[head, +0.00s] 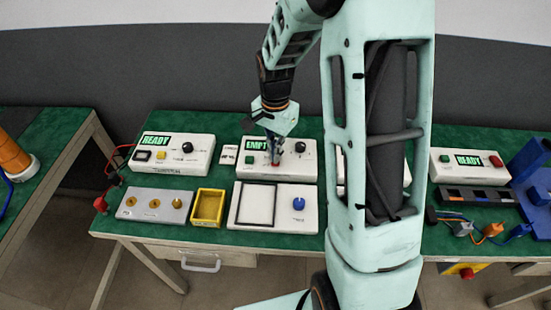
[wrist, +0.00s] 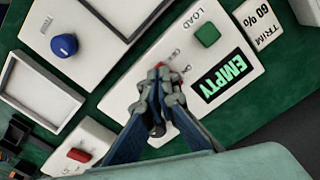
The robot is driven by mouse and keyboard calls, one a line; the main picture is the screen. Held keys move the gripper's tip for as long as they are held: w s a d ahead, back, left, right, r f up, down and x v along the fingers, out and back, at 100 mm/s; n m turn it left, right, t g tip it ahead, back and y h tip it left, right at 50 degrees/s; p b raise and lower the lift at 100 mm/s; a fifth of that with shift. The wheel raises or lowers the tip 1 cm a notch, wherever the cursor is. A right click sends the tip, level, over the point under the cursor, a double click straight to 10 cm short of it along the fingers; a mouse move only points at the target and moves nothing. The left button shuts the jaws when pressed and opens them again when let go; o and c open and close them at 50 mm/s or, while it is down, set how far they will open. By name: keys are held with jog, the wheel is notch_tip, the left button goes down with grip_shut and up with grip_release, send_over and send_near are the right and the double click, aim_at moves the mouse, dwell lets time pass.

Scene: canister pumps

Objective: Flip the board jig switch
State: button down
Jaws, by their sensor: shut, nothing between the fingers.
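A white box (head: 255,153) with a green EMPTY display stands mid-table. In the wrist view the box (wrist: 183,110) carries a green LOAD button (wrist: 207,34) and a small red control (wrist: 161,65), mostly hidden by my fingertips. My gripper (head: 275,160) points down over this box. In the wrist view my gripper (wrist: 160,92) is shut and empty, its tips at or just above the red control; contact cannot be told. In front lies a white board (head: 240,217) with a black frame and a blue knob (head: 298,203). No label naming the board jig is readable.
A READY box (head: 200,155) stands left, with a grey panel (head: 150,213) and a yellow tray (head: 209,222) before it. At right are another READY box (head: 445,178), a blue fixture (head: 530,165) and loose cables. My arm hides the table between.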

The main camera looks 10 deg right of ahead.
jog(key=shift+f+b, duration=0.35)
jog(key=shift+f, duration=0.1)
dwell(0.3)
jog(key=shift+r+p, duration=2.55)
jog(key=shift+r, duration=1)
